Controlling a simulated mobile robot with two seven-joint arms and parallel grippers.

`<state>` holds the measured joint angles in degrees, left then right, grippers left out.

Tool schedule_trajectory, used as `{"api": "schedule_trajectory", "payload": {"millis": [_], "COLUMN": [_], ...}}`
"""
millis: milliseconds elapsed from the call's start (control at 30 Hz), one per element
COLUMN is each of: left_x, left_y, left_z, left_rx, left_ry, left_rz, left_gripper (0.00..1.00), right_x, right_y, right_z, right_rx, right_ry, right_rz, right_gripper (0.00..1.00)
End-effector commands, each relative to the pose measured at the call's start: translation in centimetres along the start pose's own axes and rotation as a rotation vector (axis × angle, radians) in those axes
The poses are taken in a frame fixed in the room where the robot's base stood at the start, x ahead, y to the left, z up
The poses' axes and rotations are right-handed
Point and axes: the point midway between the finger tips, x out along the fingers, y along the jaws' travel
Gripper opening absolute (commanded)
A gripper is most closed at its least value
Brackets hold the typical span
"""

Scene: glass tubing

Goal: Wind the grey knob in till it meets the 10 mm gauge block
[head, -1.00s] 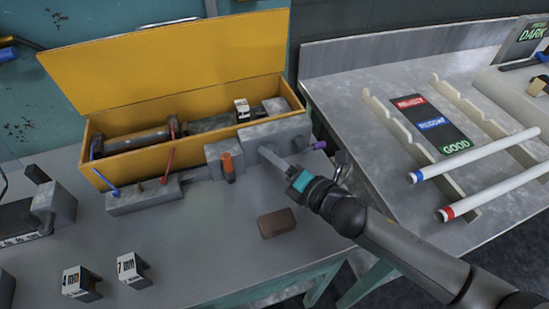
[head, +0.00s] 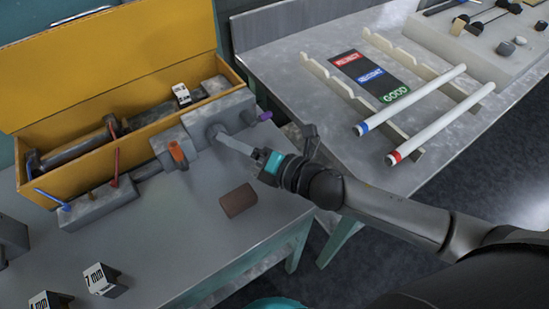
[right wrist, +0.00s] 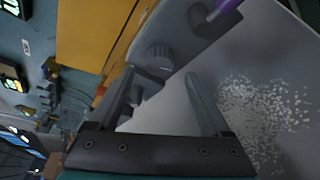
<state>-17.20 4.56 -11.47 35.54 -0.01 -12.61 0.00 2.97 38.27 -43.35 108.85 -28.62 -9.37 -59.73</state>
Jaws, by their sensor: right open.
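The grey knob (right wrist: 158,55) is ridged and sits on the end of the grey fixture (head: 222,108) on the bench. In the right wrist view it lies beyond my fingertips, roughly between their lines. My left gripper is out of view.
A brown block (head: 238,200) lies below my gripper. A purple-tipped lever (head: 265,116) is close by. The yellow box (head: 110,155) stands behind the fixture. White tubes (head: 440,115) rest at right.

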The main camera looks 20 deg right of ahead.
Motion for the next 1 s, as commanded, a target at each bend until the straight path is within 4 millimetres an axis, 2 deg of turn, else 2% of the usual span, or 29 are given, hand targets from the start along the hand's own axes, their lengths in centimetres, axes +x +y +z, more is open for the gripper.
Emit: {"api": "schedule_trajectory", "payload": {"millis": [33, 200, 600, 800, 1000], "left_x": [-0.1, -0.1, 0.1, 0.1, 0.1], "left_y": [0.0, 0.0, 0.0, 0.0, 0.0], "left_z": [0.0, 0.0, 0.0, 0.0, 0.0], "left_rx": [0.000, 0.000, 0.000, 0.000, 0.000], "left_ry": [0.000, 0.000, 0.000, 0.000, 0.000], "left_rz": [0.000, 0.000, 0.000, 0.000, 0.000], "left_gripper": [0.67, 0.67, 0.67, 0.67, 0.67], "right_x": [-1.0, -3.6, -8.5, -10.0, -10.7], "right_y": [0.0, 0.0, 0.0, 0.0, 0.0], "right_z": [-0.1, -0.1, -0.1, -0.1, 0.0], "right_rx": [0.000, 0.000, 0.001, 0.003, 0.001], "right_ry": [0.003, 0.004, 0.003, 0.002, 0.001], "right_rz": [-0.002, -0.002, -0.001, 0.000, 0.000], "right_gripper": [0.81, 0.81, 0.81, 0.81, 0.81]}}
